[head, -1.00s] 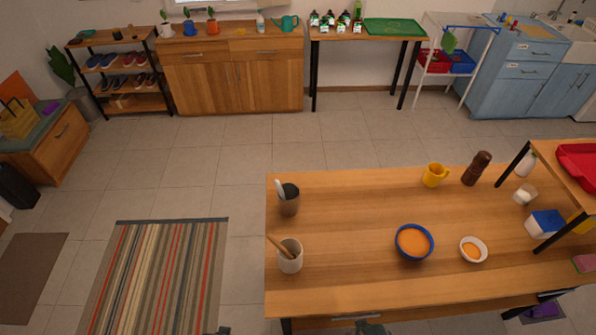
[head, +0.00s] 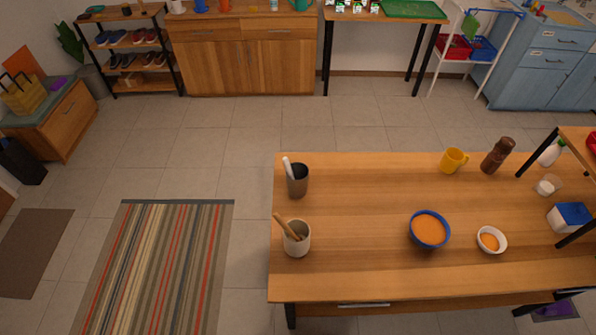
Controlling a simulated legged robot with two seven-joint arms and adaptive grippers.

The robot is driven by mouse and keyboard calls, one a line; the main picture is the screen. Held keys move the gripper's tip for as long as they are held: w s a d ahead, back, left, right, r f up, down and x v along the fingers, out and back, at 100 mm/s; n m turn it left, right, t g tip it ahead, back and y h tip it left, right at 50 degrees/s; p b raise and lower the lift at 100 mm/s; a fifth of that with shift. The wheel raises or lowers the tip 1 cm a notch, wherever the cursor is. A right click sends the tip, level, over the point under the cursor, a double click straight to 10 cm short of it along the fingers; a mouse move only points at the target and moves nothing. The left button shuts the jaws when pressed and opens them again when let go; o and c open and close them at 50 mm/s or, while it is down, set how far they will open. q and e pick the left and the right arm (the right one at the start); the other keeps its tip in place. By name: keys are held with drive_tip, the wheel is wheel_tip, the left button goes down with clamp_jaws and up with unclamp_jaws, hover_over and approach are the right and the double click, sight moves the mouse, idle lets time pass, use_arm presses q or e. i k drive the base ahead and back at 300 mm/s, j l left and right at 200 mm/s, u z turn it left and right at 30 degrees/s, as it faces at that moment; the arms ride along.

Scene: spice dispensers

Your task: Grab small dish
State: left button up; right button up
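A small white dish (head: 492,239) with orange spice in it sits on the right part of the wooden table (head: 360,200). A larger blue bowl (head: 429,230) with orange contents stands just to its left. Neither of my grippers shows in the head view now, so I cannot see their state or where they are relative to the dish.
Two cups with utensils, a dark one (head: 298,180) and a pale one (head: 296,238), stand at the table's left. A yellow mug (head: 454,161) and a brown grinder (head: 497,156) stand at the back. A raised shelf (head: 577,140) borders the right side.

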sight(490, 240)
drive_tip(key=k+j+z, duration=0.1)
drive_tip(key=z, duration=1.4)
drive_tip(key=i+z, duration=0.1)
drive_tip(key=z, duration=0.25)
drive_tip(key=i+l, duration=0.35)
drive_tip(key=l, duration=0.15)
drive_tip(key=i+l, duration=0.4)
drive_tip(key=l, duration=0.1)
